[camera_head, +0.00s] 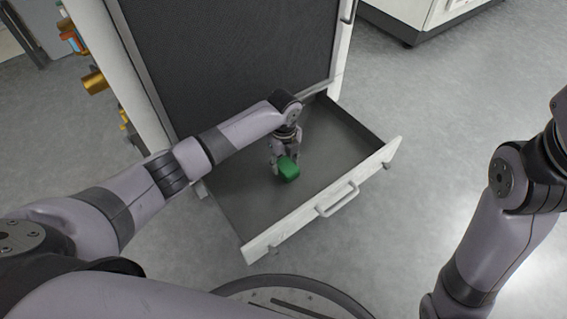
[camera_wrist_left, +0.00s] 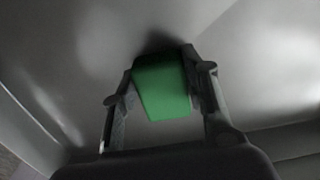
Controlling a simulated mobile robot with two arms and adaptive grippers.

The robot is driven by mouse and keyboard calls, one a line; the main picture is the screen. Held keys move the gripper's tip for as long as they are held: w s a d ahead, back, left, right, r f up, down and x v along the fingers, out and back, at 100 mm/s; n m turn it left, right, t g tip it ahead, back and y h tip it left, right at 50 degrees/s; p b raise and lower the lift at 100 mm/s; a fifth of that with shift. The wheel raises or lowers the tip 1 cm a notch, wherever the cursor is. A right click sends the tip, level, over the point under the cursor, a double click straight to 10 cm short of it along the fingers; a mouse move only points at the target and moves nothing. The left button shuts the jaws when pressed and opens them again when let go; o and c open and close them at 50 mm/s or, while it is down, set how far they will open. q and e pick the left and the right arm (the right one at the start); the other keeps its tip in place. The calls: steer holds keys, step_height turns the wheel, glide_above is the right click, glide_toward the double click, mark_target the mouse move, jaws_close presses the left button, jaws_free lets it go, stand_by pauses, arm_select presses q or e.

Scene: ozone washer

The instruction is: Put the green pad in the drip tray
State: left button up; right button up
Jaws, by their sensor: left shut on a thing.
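The green pad (camera_head: 288,169) is a small green block, inside the pulled-out drip tray (camera_head: 232,205) at the bottom of the washer. My left gripper (camera_head: 284,161) reaches down into the tray and is shut on the pad. In the left wrist view the pad (camera_wrist_left: 161,88) sits between the two fingers of the gripper (camera_wrist_left: 163,92), with the tray's grey surface behind it. A dark shadow shows beside the pad; I cannot tell whether the pad touches the tray floor. My right arm is at the right, its gripper out of view.
The tray's white front panel with a handle (camera_head: 337,199) faces me. The washer's dark panel (camera_head: 230,60) rises behind the tray. Orange and brass fittings (camera_head: 95,82) stick out at its left side. A white cabinet (camera_head: 425,14) stands at the back right. Grey floor is open to the right.

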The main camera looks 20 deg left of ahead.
arm_select(q)
steer(key=shift+f, duration=0.1)
steer(key=o, duration=1)
